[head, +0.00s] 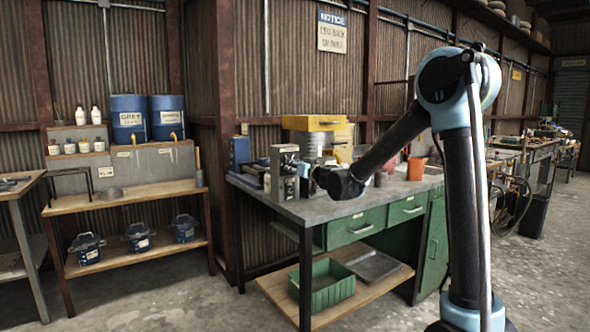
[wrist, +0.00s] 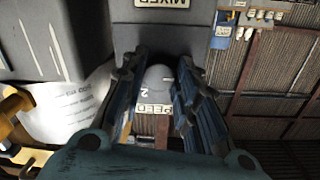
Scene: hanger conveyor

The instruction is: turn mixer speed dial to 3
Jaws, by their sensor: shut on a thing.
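The mixer is a grey machine at the left end of the workbench in the head view (head: 284,155), and its grey housing fills the top of the wrist view (wrist: 172,28). The speed dial (wrist: 157,76) is a small rounded grey knob between my fingers, above a partly hidden SPEED label (wrist: 154,107). A numeral 2 shows beside it; the other numerals are hidden. My gripper (wrist: 157,72) has its two dark fingers on either side of the dial, shut on it. In the head view, my gripper (head: 304,171) is at the mixer's front, and the dial is too small to make out.
The workbench (head: 330,208) has a yellow-topped machine (head: 314,124) behind the mixer and an orange bucket (head: 416,168) to the right. A white cylindrical thing (wrist: 75,105) stands left of my fingers in the wrist view. A green crate (head: 323,285) sits on the lower shelf.

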